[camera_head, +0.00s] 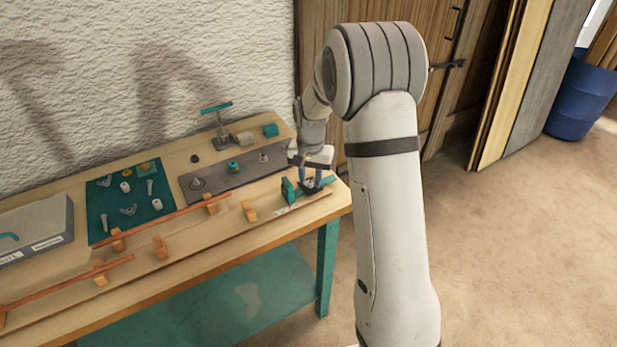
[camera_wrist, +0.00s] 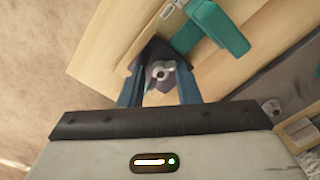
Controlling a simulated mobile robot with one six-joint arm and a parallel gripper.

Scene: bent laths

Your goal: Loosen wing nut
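A grey wing nut (camera_wrist: 161,71) with a round centre sits on a dark plate (camera_wrist: 148,54) near the end of the wooden bench. My gripper (camera_wrist: 160,86) points down over it. Its two blue fingers stand apart, one on each side of the wing nut in the wrist view, with a gap between them. I cannot tell how far above the nut the fingertips are. In the head view my gripper (camera_head: 312,183) is at the bench's right end, and the wing nut is too small and covered to make out there.
A teal clamp part (camera_wrist: 214,27) stands close beside the plate; it also shows in the head view (camera_head: 288,190). Orange laths (camera_head: 165,218) with wooden blocks lie along the bench (camera_head: 240,238). A teal mat (camera_head: 104,220) with small hardware and a grey case (camera_head: 40,225) are farther left.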

